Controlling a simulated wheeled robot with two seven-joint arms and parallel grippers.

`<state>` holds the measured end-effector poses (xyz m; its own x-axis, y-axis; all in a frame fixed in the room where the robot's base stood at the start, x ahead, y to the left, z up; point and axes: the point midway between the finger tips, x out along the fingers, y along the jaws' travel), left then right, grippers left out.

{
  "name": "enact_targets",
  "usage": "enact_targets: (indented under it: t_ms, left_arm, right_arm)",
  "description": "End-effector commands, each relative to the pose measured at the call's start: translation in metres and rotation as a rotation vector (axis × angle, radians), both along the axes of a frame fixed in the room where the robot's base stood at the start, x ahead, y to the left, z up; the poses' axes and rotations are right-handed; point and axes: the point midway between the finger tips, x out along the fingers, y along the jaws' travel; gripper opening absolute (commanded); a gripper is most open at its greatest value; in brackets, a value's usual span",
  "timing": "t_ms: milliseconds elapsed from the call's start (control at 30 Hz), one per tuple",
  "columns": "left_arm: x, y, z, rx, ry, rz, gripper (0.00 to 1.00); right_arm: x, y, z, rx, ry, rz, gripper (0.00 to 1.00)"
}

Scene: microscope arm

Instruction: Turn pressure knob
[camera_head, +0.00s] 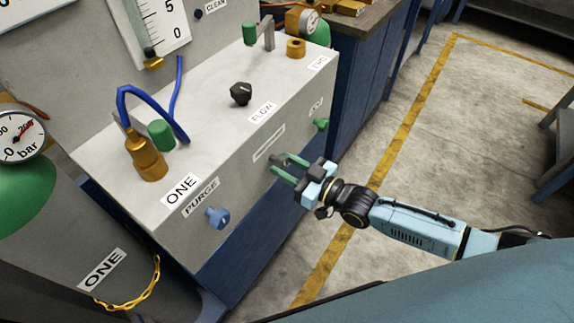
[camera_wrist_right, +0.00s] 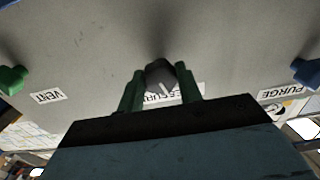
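The pressure knob (camera_wrist_right: 161,76) is dark grey with a pale pointer line, on the grey panel front, in the right wrist view. Its label (camera_wrist_right: 202,90) is partly covered; in the head view the label (camera_head: 269,143) shows above the gripper. My right gripper (camera_head: 283,165) faces the panel front with its two green fingers apart. In the wrist view the right gripper (camera_wrist_right: 160,88) has one finger on each side of the knob, with a very narrow gap; contact is hard to tell. The knob is mostly hidden in the head view. My left gripper is not in view.
A blue purge knob (camera_head: 217,217) and a green vent knob (camera_head: 321,124) flank the pressure knob on the same front. A black flow knob (camera_head: 241,93) and brass fittings (camera_head: 147,158) with a blue hose sit on top. Open floor (camera_head: 430,130) lies right.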

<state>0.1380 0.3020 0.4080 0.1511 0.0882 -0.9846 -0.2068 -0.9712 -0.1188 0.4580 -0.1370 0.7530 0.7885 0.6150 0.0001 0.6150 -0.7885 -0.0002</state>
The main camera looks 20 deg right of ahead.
Motion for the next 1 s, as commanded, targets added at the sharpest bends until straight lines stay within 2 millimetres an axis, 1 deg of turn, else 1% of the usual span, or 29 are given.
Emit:
enact_targets:
  t_ms: [33,133,167,300,400,500,800,833,1000]
  left_arm:
    - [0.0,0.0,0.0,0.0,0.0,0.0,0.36]
    - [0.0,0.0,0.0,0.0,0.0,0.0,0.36]
    - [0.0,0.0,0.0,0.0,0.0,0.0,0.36]
    - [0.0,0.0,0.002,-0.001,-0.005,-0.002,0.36]
    - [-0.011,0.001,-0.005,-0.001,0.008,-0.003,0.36]
    - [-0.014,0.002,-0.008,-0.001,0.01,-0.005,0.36]
    - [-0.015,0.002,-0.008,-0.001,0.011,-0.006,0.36]
    - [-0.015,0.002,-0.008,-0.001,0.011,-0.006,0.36]
    - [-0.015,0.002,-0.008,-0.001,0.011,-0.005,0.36]
  right_arm:
    - [0.0,0.0,0.0,0.0,0.0,0.0,0.27]
    - [0.0,0.0,0.0,0.0,0.0,0.0,0.14]
    - [0.0,0.0,0.0,0.0,0.0,0.0,0.12]
    - [0.0,0.0,0.0,0.031,0.025,0.0,0.12]
    - [0.0,0.0,0.0,0.083,0.067,0.0,0.12]
    - [-0.001,0.0,0.0,0.124,0.099,0.0,0.12]
    - [-0.001,0.0,-0.001,0.138,0.11,0.0,0.12]
    - [-0.001,0.0,-0.001,0.138,0.109,0.0,0.36]
    - [-0.001,0.0,0.0,0.137,0.108,0.0,0.57]
